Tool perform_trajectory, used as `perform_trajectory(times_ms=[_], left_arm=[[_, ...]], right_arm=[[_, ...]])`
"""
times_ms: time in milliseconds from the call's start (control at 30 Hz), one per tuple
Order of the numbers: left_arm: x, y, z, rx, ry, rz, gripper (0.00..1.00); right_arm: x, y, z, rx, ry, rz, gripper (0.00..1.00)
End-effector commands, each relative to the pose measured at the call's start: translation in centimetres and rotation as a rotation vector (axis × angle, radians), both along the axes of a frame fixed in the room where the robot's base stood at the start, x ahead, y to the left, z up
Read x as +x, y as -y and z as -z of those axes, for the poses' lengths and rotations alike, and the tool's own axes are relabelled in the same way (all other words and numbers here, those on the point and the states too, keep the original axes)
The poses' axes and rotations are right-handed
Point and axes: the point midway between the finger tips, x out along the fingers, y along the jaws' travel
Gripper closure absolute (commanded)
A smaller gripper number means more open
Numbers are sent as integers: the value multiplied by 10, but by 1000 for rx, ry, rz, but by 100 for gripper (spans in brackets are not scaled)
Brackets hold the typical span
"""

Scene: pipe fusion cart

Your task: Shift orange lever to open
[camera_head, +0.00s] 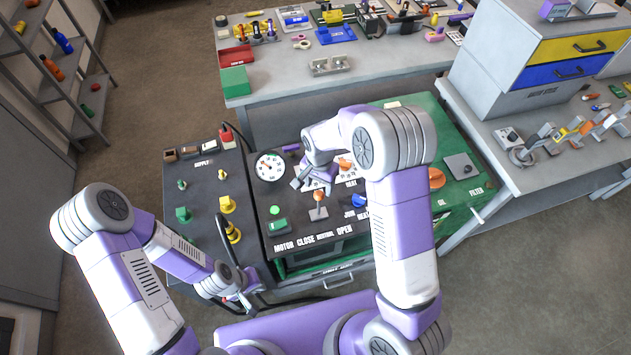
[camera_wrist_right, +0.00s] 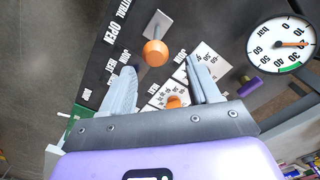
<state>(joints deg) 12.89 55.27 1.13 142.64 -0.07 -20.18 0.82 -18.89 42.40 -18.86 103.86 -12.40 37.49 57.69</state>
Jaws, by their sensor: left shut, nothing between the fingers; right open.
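The orange lever (camera_head: 318,197) has a round orange knob on a metal stem on the dark control panel, above the CLOSE, NEUTRAL and OPEN labels. Its knob also shows in the right wrist view (camera_wrist_right: 154,53), between and beyond the fingertips. My right gripper (camera_head: 308,184) is open and empty above the panel, just behind the lever in the head view. Its two grey fingers show in the right wrist view (camera_wrist_right: 164,78), with no clear contact on the knob. My left gripper (camera_head: 250,282) is shut and empty, low by the cart's front left edge.
A round pressure gauge (camera_head: 270,167) stands left of my right gripper. A green button (camera_head: 275,211) and a blue knob (camera_head: 359,201) flank the lever. An orange handle (camera_head: 437,178) sits on the green right section. Yellow valves (camera_head: 227,205) stand on the left panel.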

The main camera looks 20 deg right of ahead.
Motion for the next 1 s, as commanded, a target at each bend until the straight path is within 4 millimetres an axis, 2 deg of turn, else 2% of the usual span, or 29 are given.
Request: perform_trajectory(times_ms=[333,500,867,1000], left_arm=[[-1,0,0,0,-2,1,100],[0,0,-1,0,-1,0,100],[-1,0,-1,0,-1,0,100],[-1,0,-1,0,-1,0,100]], right_arm=[[-2,0,51,1,-6,-1,39],[-1,0,69,1,-4,-2,39],[-1,0,74,1,-1,-2,39],[-1,0,74,2,-2,-2,60]])
